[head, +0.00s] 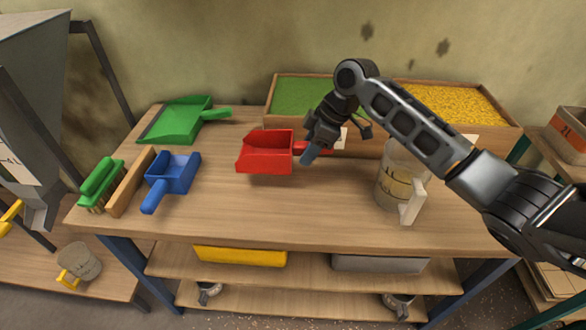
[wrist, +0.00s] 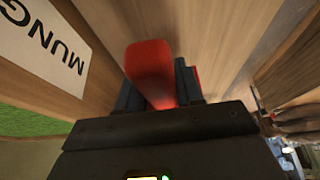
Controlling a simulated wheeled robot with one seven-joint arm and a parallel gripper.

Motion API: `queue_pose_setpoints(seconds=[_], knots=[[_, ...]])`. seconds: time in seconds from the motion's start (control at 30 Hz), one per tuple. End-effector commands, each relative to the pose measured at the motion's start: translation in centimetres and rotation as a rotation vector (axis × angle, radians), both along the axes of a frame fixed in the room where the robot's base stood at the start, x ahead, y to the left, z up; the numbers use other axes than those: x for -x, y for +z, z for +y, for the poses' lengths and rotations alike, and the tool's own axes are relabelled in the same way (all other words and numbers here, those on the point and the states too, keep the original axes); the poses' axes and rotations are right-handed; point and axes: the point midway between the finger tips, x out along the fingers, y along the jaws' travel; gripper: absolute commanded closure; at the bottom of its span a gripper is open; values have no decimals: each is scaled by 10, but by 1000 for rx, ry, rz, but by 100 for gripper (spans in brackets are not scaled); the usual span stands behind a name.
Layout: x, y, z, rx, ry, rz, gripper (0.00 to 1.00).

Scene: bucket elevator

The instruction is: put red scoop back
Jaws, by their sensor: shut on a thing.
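The red scoop (head: 265,157) is over the middle of the table, its pan toward the left and its handle toward the right. My gripper (head: 308,150) is shut on the handle. In the wrist view the red handle (wrist: 150,70) sticks out between the dark fingers of my gripper (wrist: 158,92). I cannot tell whether the pan touches the table top. A blue scoop (head: 172,178) and a green scoop (head: 180,122) lie on the left part of the table (head: 270,215).
A crate of green beans (head: 283,122), labelled MUNG in the wrist view (wrist: 45,48), and a crate of yellow grain (head: 492,134) stand at the back. A clear jug (head: 395,188) is at right. A green brush (head: 100,183) and wooden strip (head: 132,182) are at left. The front middle is clear.

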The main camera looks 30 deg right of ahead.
Motion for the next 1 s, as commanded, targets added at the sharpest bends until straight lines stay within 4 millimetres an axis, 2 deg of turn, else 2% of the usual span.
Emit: queue_pose_setpoints(seconds=[0.1, 0.33, 0.53, 0.93, 0.97, 1.0], knots=[[0, -17, 0, 1, -1, 1, 100], [0, -34, 0, 1, -1, 1, 100], [0, -59, 0, 0, -2, 1, 100], [0, -66, 0, 1, -1, -1, 100], [0, -66, 0, 1, -1, -1, 62], [0, -65, 0, 1, -1, -1, 58]])
